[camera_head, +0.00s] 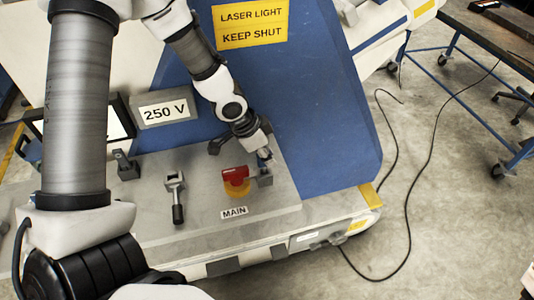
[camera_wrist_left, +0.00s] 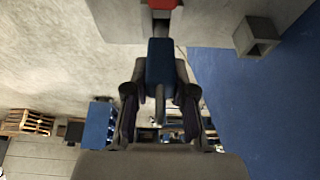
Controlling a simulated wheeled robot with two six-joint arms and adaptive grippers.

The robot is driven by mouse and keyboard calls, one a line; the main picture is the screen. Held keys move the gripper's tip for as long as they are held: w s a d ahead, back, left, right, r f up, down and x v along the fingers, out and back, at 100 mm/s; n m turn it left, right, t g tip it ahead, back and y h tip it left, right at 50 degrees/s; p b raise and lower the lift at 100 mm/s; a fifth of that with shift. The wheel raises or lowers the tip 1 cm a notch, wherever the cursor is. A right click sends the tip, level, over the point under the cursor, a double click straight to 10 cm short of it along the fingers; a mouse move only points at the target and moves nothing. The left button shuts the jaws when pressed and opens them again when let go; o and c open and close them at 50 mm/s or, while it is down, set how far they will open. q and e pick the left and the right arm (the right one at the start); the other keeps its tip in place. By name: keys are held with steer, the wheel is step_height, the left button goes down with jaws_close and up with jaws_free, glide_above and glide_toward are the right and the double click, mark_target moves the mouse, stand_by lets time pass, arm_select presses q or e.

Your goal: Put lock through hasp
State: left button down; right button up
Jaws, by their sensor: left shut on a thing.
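My left gripper (camera_head: 262,152) comes down from above at the right side of the MAIN switch. In the left wrist view its two fingers (camera_wrist_left: 160,98) are shut on a blue padlock (camera_wrist_left: 160,66). The lock points toward a red part at the top edge, with narrow grey metal between them. The switch has a red handle (camera_head: 235,175) on a yellow base (camera_head: 238,189). A small grey block (camera_head: 264,181) stands right beside the switch, just below my fingertips. Whether the shackle passes through a hasp opening cannot be told. My right gripper is not in view.
The grey panel (camera_head: 205,222) also carries a dark-handled lever (camera_head: 176,200) and a small grey bracket (camera_head: 126,165) farther left. A blue sloped cover (camera_head: 315,110) rises behind. A 250 V box (camera_head: 166,110) stands at the back left.

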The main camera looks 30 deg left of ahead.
arm_select(q)
steer(key=shift+f+b, duration=1.45)
steer(key=shift+f, duration=0.1)
steer(key=c, duration=0.9)
jaws_free()
steer(key=shift+r, duration=0.1)
steer(key=v, duration=1.2)
